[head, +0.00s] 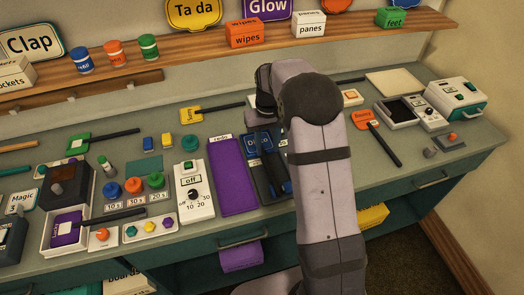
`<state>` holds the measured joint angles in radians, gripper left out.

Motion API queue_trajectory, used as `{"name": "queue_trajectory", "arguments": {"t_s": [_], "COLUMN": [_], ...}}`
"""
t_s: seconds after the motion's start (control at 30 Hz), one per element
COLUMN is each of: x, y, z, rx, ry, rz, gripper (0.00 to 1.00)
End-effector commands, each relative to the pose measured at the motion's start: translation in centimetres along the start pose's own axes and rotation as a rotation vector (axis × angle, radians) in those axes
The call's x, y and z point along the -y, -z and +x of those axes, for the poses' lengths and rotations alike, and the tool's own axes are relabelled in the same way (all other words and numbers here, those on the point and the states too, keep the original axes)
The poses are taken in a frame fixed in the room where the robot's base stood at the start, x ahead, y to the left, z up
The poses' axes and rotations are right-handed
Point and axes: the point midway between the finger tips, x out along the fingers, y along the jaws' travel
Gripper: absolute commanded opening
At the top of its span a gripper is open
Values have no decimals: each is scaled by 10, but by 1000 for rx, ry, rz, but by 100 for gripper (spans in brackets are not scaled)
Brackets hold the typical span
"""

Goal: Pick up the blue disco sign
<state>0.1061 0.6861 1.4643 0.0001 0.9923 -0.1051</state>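The blue disco sign (259,141) lies on the counter just right of the purple panel, its lettering partly readable. Dark and blue long shapes run from it toward the front edge; I cannot tell which are its handle. My arm stands in front of the counter and covers the area right of the sign. Its dark wrist end shows above and behind the sign. The fingertips of my gripper are not clearly visible, so I cannot tell whether it touches anything.
A purple panel (233,176) and a white timer box with a dial (195,191) stand left of the sign. A yellow sign (191,115) lies behind. An orange sign (366,118) and a black-screened device (400,111) are right of my arm. A shelf runs above.

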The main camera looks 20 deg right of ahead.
Motion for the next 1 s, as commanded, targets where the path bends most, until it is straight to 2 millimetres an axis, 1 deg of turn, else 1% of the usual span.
{"name": "queue_trajectory", "arguments": {"t_s": [0.13,0.23,0.5,0.6,0.87,0.9,0.97,1.0], "x": [0,2,4,4,4,4,4,4], "y": [0,0,-1,0,0,0,0,0], "z": [2,8,40,49,53,52,52,52], "rx": [1,2,2,1,-2,-2,-2,-1], "ry": [0,0,0,0,0,0,0,0], "rz": [0,0,0,0,0,0,0,0], "gripper": [34,34,34,34,34,32,18,8]}}
